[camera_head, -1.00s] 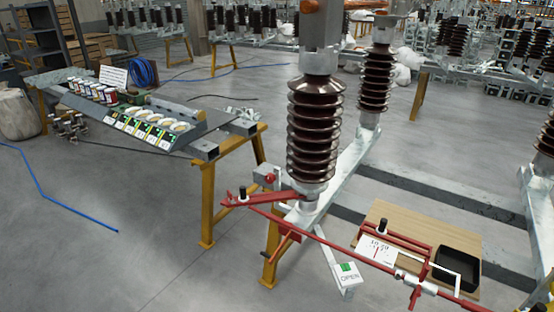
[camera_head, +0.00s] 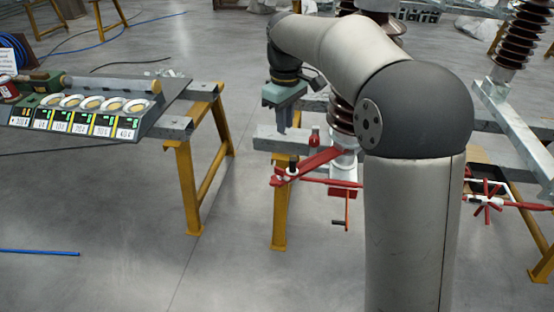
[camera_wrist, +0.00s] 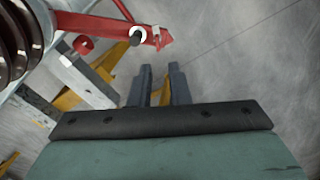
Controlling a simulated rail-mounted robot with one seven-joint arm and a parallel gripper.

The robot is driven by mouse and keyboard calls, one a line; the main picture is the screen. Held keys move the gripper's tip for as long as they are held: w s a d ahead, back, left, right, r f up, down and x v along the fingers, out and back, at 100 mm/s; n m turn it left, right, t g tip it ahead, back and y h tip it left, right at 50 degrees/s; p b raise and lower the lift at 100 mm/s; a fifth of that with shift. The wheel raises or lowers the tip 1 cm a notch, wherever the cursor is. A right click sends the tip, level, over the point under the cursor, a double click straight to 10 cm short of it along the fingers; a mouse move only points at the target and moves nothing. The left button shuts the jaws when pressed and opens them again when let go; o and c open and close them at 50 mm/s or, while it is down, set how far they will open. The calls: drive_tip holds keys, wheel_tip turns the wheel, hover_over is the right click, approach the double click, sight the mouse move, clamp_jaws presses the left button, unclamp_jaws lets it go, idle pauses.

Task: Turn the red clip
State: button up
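A small red clip-like part (camera_head: 314,138) stands on the grey beam beside the brown insulator; in the wrist view it appears as a red ring-ended piece (camera_wrist: 83,45). I cannot tell for certain that this is the clip. A red lever (camera_head: 318,160) with a black knob (camera_head: 292,168) lies just in front; the wrist view shows the lever at the top (camera_wrist: 105,24). My gripper (camera_head: 282,130) points down above the beam, left of the red part. In the wrist view its two fingers (camera_wrist: 161,78) are apart, with nothing between them.
The brown insulator (camera_head: 341,115) is partly hidden behind my arm. A yellow trestle (camera_head: 280,215) stands below the beam. A bench with a row of dishes (camera_head: 90,115) is at left. A red spoked handle (camera_head: 487,202) is at right. Open floor lies between bench and beam.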

sight(280, 169)
drive_tip(key=shift+n, duration=0.4)
drive_tip(key=f, duration=0.5)
drive_tip(key=w+f, duration=0.1)
drive_tip(key=f, duration=0.5)
drive_tip(key=a+f, duration=0.1)
drive_tip(key=f, duration=0.5)
drive_tip(key=shift+w+f, duration=0.15)
drive_tip(key=shift+w, duration=0.25)
drive_tip(key=shift+c, duration=0.3)
clamp_jaws()
